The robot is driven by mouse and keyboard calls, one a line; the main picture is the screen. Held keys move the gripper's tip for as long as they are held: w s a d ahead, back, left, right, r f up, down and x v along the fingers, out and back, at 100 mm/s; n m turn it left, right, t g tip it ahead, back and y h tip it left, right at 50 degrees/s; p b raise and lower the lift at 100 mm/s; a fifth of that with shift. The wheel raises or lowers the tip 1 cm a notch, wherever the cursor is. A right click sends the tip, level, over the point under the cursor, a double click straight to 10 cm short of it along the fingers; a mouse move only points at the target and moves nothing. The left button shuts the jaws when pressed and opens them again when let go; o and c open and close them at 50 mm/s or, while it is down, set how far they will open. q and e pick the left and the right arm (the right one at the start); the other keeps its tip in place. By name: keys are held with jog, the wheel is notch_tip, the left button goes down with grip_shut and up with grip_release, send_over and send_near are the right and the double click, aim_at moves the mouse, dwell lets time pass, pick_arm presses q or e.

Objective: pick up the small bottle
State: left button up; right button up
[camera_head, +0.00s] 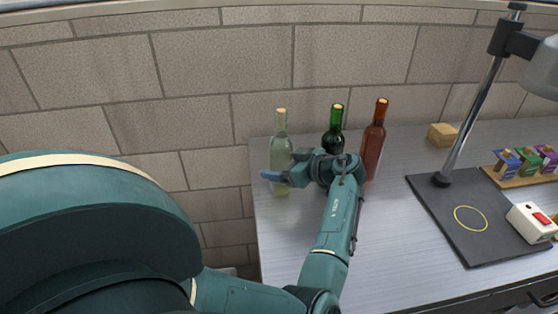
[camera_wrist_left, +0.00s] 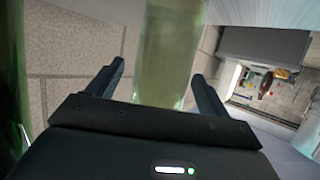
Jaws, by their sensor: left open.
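Three corked bottles stand upright on the grey table. The pale yellow-green bottle (camera_head: 281,150) is leftmost, the dark green bottle (camera_head: 333,131) is in the middle and the red-brown bottle (camera_head: 374,138) is on the right. Which one counts as the small bottle is not clear from their sizes. My left gripper (camera_head: 275,178) is open at the lower part of the pale bottle and hides some of it. In the left wrist view the pale bottle (camera_wrist_left: 168,50) shows between the two spread fingers (camera_wrist_left: 160,82). My arm hides the lower part of the dark green bottle. My right gripper is out of view.
A lamp (camera_head: 470,110) stands on a dark mat (camera_head: 440,222) with a yellow ring (camera_head: 470,218). A wooden block (camera_head: 442,134), a rack of coloured pieces (camera_head: 520,170) and a white box with a red switch (camera_head: 532,221) are at the right. A block wall (camera_head: 200,60) rises behind.

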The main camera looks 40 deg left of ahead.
pick_arm(q)
jog(key=shift+c, duration=0.2)
jog(key=c, duration=1.5)
jog(key=shift+r, duration=0.15)
